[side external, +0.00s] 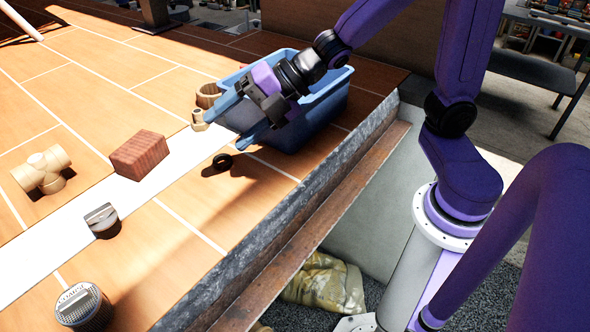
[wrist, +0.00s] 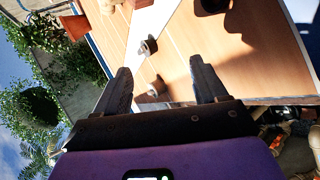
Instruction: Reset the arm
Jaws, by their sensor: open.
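My gripper (side external: 232,124) is at the left side of the blue bin (side external: 325,100), its two fingers spread and pointing left and down over the wooden floor. In the wrist view the two dark fingers of my gripper (wrist: 162,72) are wide apart with nothing held. Two small greyish pieces (wrist: 148,45) lie on the floor beyond and between them. The task names no object. The arm reaches in from the right above the bin, partly hiding it and its inside.
The pit edge (side external: 300,215) runs to the right.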

